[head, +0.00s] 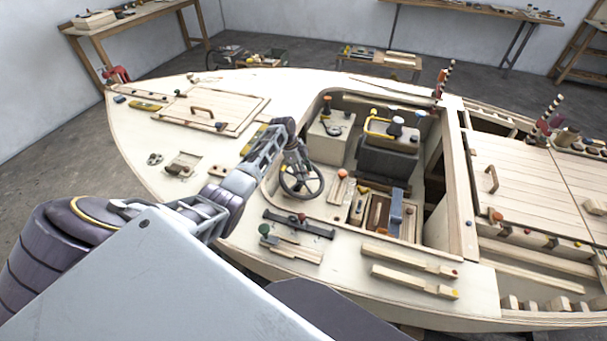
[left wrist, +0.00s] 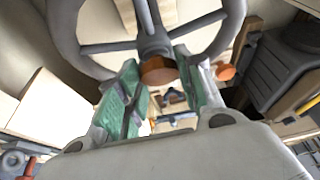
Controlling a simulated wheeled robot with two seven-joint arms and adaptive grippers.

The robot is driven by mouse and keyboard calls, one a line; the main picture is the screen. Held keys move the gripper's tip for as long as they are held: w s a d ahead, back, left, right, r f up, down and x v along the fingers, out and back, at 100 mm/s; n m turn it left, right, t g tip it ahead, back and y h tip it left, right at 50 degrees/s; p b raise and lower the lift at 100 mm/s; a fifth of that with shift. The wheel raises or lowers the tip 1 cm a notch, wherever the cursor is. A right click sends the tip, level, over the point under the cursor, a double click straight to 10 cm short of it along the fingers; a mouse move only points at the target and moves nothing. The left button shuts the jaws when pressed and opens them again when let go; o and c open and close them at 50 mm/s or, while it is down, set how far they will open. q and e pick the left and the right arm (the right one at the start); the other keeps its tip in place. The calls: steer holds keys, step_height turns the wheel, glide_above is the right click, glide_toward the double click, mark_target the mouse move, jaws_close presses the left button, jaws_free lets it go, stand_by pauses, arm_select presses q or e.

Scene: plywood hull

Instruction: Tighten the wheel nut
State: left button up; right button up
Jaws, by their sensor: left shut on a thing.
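A dark steering wheel (head: 320,189) with three visible spokes stands in the boat's open cockpit. It also shows large in the left wrist view (left wrist: 62,38). My left gripper (head: 297,166) reaches down to its hub. In the left wrist view the green-padded fingers of my left gripper (left wrist: 160,86) stand on either side of the brown wheel nut (left wrist: 157,71), below the grey hub. The gripper is shut on this nut. In the head view my gripper hides the nut. My right gripper is out of view.
The cockpit holds a pale box (head: 328,140), a dark seat-like box (head: 387,163) and a tray of parts (head: 357,208). Wooden strips (head: 413,283) and a dark bar (head: 297,225) lie on the near deck. A hatch with a handle (head: 202,110) covers the foredeck.

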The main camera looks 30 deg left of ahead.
arm_select(q)
steer(key=shift+m+g+b, duration=0.3)
steer(key=shift+m+b, duration=0.05)
steer(key=shift+m, duration=0.05)
steer(key=shift+w, duration=0.1)
steer(key=o, duration=1)
steer(key=shift+o, duration=0.2)
steer(key=shift+r, duration=0.15)
steer(key=v, duration=1.1)
steer(key=shift+a+r, duration=0.2)
steer(key=shift+r, duration=0.15)
steer(key=shift+r, duration=0.1)
step_height(320, 180, up, 9)
steer(key=p, duration=0.9)
